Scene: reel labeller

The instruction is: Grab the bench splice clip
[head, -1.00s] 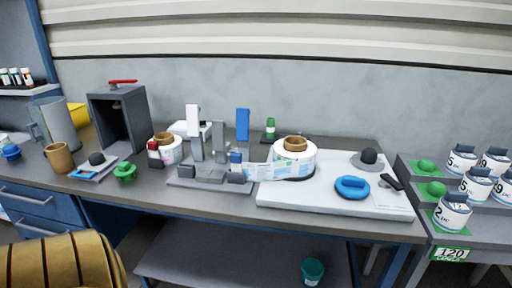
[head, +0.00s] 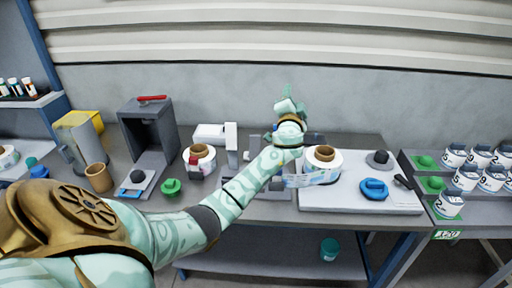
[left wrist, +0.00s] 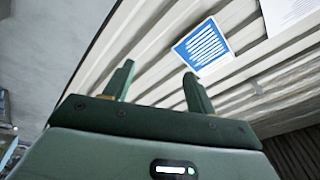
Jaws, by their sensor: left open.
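I cannot single out the bench splice clip with certainty; my arm may cover it. The grey splicing stand (head: 254,160) is on the bench, partly hidden behind my left forearm. A white upright piece (head: 231,137) shows left of the forearm. My left gripper (head: 289,103) is raised above the stand with fingers pointing up. In the left wrist view the gripper (left wrist: 157,80) is open and empty, its fingers apart against the corrugated wall. My right gripper is not in view.
A reel with a red block (head: 194,162) beside it stands left of my arm. A white reel (head: 322,160) stands on the white board (head: 340,197) at right, with a blue ring (head: 374,189). A dark open box (head: 148,135) stands at the left. Labelled tubs fill the right rack.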

